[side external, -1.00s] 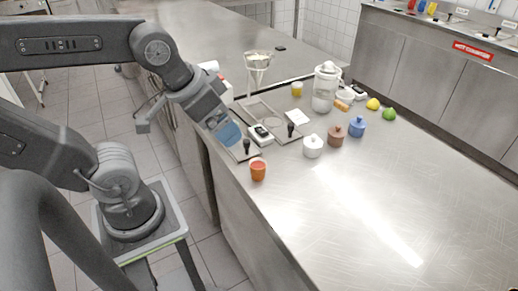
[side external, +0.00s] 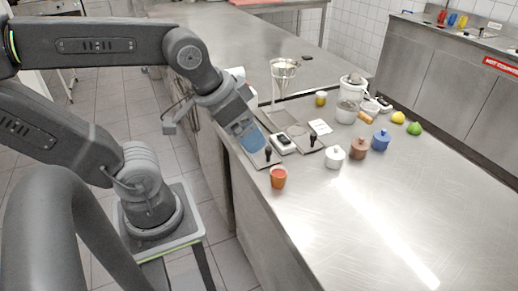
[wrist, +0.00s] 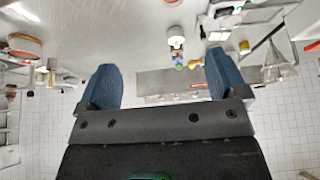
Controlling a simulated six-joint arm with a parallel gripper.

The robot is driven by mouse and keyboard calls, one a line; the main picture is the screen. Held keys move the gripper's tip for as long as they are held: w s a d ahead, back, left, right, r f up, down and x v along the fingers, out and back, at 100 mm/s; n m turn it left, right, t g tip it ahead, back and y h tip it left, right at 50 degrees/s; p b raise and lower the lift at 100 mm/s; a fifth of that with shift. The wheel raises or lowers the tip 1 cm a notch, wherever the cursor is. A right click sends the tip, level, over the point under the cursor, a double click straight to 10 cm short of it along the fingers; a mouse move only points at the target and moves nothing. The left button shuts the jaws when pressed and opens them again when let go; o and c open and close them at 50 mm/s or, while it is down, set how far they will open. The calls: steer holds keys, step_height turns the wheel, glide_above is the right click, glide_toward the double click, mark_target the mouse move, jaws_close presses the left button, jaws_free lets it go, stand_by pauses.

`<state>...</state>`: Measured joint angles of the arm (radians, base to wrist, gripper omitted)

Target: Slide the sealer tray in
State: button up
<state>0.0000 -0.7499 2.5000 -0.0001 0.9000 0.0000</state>
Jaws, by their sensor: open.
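My gripper (side external: 252,143) hangs over the left edge of the steel counter, with blue fingers. In the wrist view my gripper (wrist: 162,78) is open, with nothing held between the two fingers. Close by its tips stands a black knob (side external: 268,153) on a flat steel plate (side external: 257,161), which looks like the sealer tray. A second black knob (side external: 312,139) stands to the right, beside a steel plate with a round opening (side external: 298,128). A small white device with a dark top (side external: 283,144) sits between the knobs. Whether the fingers touch the near knob I cannot tell.
A funnel on a stand (side external: 284,72) rises behind. The front right counter (side external: 420,210) is clear.

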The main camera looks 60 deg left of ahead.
steer(key=shift+w+a+r, duration=0.1)
steer(key=shift+w+a, duration=0.1)
steer(key=shift+w, duration=0.05)
steer(key=shift+c, duration=1.4)
steer(key=w+a+n+g, duration=0.1)
steer(key=w, duration=0.1)
steer(key=w+a+n+g, duration=0.1)
steer(key=w+a+n, duration=0.1)
steer(key=w+a+n+g, duration=0.1)
steer(key=w+a+n, duration=0.1)
steer(key=shift+w+a+f, duration=0.1)
steer(key=shift+w+f, duration=0.2)
steer(key=shift+w, duration=0.05)
steer(key=c, duration=0.5)
steer(key=n+g, duration=0.3)
steer(key=n, duration=0.1)
glide_above(268, 148)
step_height(268, 148, down, 2)
steer(key=shift+c, duration=0.2)
step_height(268, 148, down, 14)
steer(key=shift+c, duration=0.4)
jaws_close()
